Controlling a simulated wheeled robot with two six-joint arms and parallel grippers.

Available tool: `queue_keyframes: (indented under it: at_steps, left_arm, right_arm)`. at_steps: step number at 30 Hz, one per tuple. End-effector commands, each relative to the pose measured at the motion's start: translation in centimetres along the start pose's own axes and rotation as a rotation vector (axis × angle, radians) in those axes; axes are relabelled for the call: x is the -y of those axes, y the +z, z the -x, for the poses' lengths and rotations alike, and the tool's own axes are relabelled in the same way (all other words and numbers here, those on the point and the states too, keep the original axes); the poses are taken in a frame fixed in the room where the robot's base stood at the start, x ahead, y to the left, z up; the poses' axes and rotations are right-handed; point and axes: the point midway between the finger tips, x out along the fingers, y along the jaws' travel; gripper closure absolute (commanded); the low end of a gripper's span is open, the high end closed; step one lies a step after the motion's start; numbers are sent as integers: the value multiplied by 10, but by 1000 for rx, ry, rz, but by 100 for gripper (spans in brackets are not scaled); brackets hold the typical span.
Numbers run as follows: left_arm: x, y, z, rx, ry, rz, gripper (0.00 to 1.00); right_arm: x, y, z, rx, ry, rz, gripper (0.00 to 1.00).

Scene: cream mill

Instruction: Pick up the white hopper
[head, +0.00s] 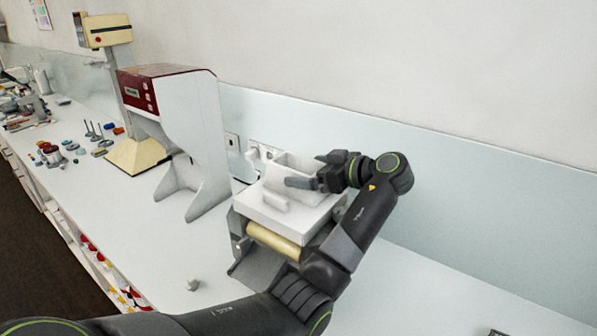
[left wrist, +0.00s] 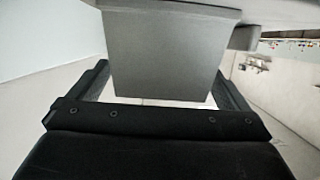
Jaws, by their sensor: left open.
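The white hopper (head: 297,172) is an open-topped box on top of a white mill (head: 262,210) with a cream roller. In the left wrist view the hopper (left wrist: 167,52) shows as a grey tapering block between my fingers. My left gripper (head: 310,170) is open at the hopper's right end, one finger on the near side and one on the far side. It also shows in the left wrist view (left wrist: 165,85). I cannot tell whether either finger touches the hopper. Part of the hopper is hidden behind the gripper. My right gripper is not in view.
A tall red-and-white machine (head: 183,120) stands left of the mill. A cream-headed device (head: 103,32) and small tools are farther left. Wall sockets (head: 262,150) are behind the mill. A small grey piece (head: 193,285) lies in front. The counter (head: 430,290) at right is mostly clear.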

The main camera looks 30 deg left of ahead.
Motion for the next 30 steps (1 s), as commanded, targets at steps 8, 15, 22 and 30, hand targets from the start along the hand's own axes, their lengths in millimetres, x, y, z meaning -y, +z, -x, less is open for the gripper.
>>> queue_keyframes:
  at_steps: [8,15,22,30]
  left_arm:
    - [0,0,-22,0,-1,0,2]
    - [0,0,-22,0,0,0,6]
    - [0,0,-22,0,0,0,36]
    - [0,0,-21,0,1,1,55]
  right_arm:
    - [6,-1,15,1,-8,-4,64]
    - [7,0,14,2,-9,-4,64]
    - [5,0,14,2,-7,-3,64]
    - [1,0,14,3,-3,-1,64]
